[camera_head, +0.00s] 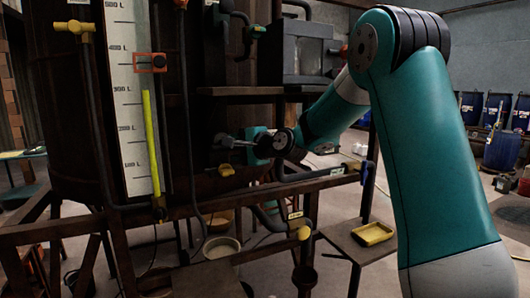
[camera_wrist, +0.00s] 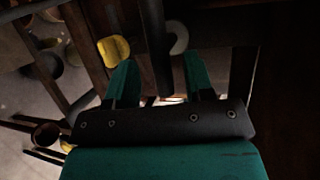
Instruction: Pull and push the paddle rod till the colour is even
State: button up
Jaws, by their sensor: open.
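A dark wooden vat (camera_head: 75,110) fills the left of the head view. A white litre scale (camera_head: 124,60) with a yellow bar (camera_head: 151,143) runs up its front. My gripper (camera_head: 243,141) is at the vat's right side, fingers toward the left. A pale grey metal piece (camera_head: 224,140) shows at its fingertips; I cannot tell whether it is the paddle rod. In the wrist view my gripper (camera_wrist: 160,78) is open, with a dark upright bar (camera_wrist: 153,35) and a grey ring (camera_wrist: 179,38) beyond its fingers. The liquid's colour is not visible.
A red-framed marker (camera_head: 151,63) sits on the scale. A pipe with a yellow end (camera_head: 303,232) crosses below my gripper. A yellow tray (camera_head: 372,234) lies on a low table at right. Blue barrels (camera_head: 502,150) stand far back. A yellow knob (camera_wrist: 114,50) is near the left finger.

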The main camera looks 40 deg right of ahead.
jog(key=b+v, duration=0.4)
jog(key=v, duration=0.9)
jog(key=shift+s, duration=0.2)
jog(key=shift+d+r, duration=0.1)
jog(key=s+a+f+n+g+y, duration=0.1)
jog(key=s+a+f+n+g, duration=0.1)
jog(key=a+f+n+g, duration=0.3)
jog(key=s+a+f+n+y, duration=0.1)
jog(key=s+a+n, duration=0.15)
jog(key=a, duration=0.45)
jog(key=s+a+f+n+g+y, duration=0.2)
jog(key=s+a+n+g, duration=0.1)
jog(key=a, duration=0.3)
jog(key=s+a+f+n+g+h, duration=0.1)
jog(key=s+a+f+n+g, duration=0.2)
jog(key=s+n, duration=0.3)
jog(key=s+a+f+n+g+h, duration=0.1)
jog(key=s+a+f+n+g, duration=0.3)
jog(key=s+n, duration=0.3)
jog(key=s+f, duration=0.1)
jog(key=s, duration=0.4)
jog(key=shift+s+f+g+h, duration=0.2)
jog(key=shift+f+g+h, duration=0.05)
jog(key=shift+g+h, duration=0.15)
jog(key=shift+a, duration=0.1)
